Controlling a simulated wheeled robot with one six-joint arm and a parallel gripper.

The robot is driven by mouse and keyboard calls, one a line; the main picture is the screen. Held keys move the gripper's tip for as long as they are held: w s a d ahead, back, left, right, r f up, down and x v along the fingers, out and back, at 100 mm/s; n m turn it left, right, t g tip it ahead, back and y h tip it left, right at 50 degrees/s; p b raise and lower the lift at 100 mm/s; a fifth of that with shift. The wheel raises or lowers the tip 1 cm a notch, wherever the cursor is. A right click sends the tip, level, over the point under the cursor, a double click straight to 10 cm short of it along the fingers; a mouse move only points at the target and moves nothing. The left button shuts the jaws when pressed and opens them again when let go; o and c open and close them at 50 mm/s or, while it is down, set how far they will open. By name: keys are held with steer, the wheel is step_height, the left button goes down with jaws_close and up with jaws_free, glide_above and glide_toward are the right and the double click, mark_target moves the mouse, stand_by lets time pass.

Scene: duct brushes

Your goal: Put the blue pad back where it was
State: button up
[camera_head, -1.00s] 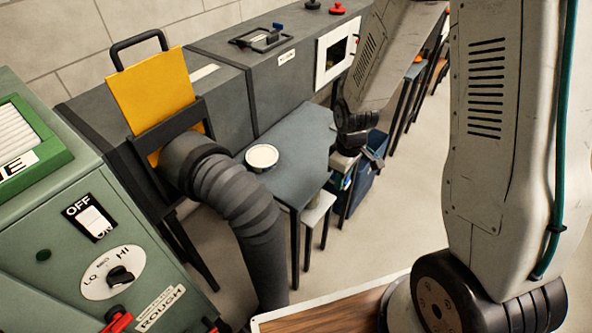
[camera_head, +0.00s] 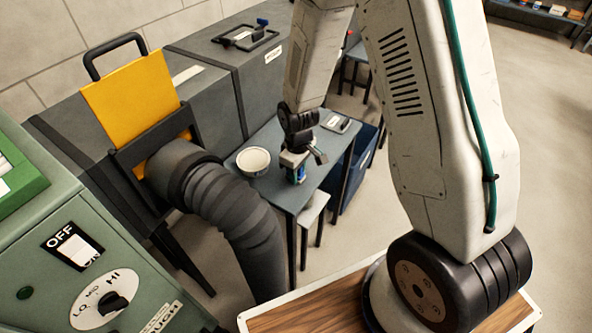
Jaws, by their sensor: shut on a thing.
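My gripper (camera_head: 298,163) points down over the grey table (camera_head: 273,188), to the right of the white bowl (camera_head: 253,159). It is shut on a small blue thing (camera_head: 298,177), which I take to be the blue pad. The pad hangs below the fingers, and the fingers hide part of it. I cannot tell whether it touches the tabletop.
A flat dark holder (camera_head: 336,122) with a pale label lies at the table's back right. A blue bin (camera_head: 358,174) stands on the floor right of the table. A thick black hose (camera_head: 232,210) bends down left of the table, below an orange gate plate (camera_head: 130,98).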

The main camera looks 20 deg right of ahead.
steer(key=shift+f, duration=0.1)
steer(key=o, duration=0.9)
steer(key=shift+o, duration=0.2)
step_height(320, 180, up, 12)
steer(key=shift+r, duration=0.25)
steer(key=s+d+r+m, duration=0.1)
steer(key=s+r+m, duration=0.1)
steer(key=s+r, duration=0.4)
steer(key=s+d+r+m, duration=0.1)
steer(key=s+r, duration=0.2)
steer(key=r, duration=0.6)
steer(key=s+r+m+t, duration=0.1)
steer(key=s+r+m, duration=0.2)
steer(key=s+r, duration=0.4)
steer(key=s+d, duration=0.1)
steer(key=s, duration=0.7)
steer(key=shift+s+m, duration=0.35)
steer(key=shift+m, duration=0.05)
steer(key=shift+r, duration=0.1)
